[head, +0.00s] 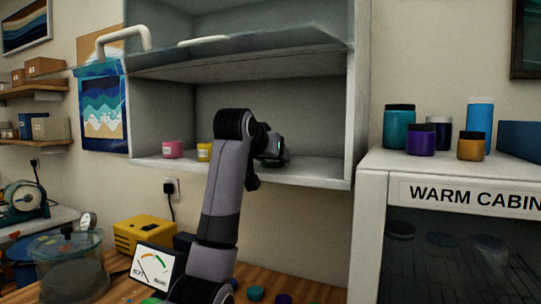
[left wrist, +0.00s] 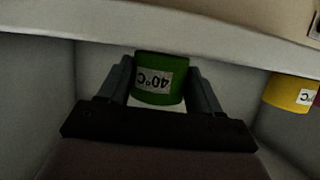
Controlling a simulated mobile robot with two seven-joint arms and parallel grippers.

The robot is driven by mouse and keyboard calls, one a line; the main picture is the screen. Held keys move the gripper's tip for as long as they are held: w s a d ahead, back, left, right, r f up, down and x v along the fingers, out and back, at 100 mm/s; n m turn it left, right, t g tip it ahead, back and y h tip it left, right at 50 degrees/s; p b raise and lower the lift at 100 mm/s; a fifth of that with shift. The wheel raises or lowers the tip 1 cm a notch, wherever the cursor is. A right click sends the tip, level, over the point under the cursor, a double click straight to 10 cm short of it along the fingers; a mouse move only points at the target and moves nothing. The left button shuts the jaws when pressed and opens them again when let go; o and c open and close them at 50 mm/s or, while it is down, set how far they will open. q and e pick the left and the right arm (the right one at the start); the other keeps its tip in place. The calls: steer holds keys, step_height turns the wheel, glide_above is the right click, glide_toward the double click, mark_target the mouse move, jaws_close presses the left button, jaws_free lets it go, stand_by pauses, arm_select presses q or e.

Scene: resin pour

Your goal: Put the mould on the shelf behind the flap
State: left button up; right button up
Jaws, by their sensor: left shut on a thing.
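The mould (left wrist: 160,80) is a green round pot with a "40°C" label, upside down in the left wrist view. My left gripper (left wrist: 160,88) is shut on it, one finger on each side. In the head view this gripper (head: 272,146) is inside the open cabinet, above the shelf (head: 310,170), right of a yellow pot. The mould is mostly hidden there by the gripper. I cannot tell whether it touches the shelf. The flap (head: 240,62) is raised above the opening, with a white handle (head: 123,40). My right gripper is not in view.
A yellow pot (head: 204,152) and a pink pot (head: 173,149) stand on the shelf's left part; the yellow one shows in the left wrist view (left wrist: 290,90). The cabinet's right wall (head: 356,110) bounds the opening. The warm cabinet (head: 376,210) stands to the right.

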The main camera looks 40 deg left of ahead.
arm_select(q)
steer(key=shift+f, duration=0.1)
steer(key=o, duration=1.1)
steer(key=shift+f, duration=0.1)
steer(key=shift+r, duration=0.35)
steer(key=shift+s+d, duration=0.1)
steer(key=shift+s, duration=0.2)
steer(key=v, duration=1.1)
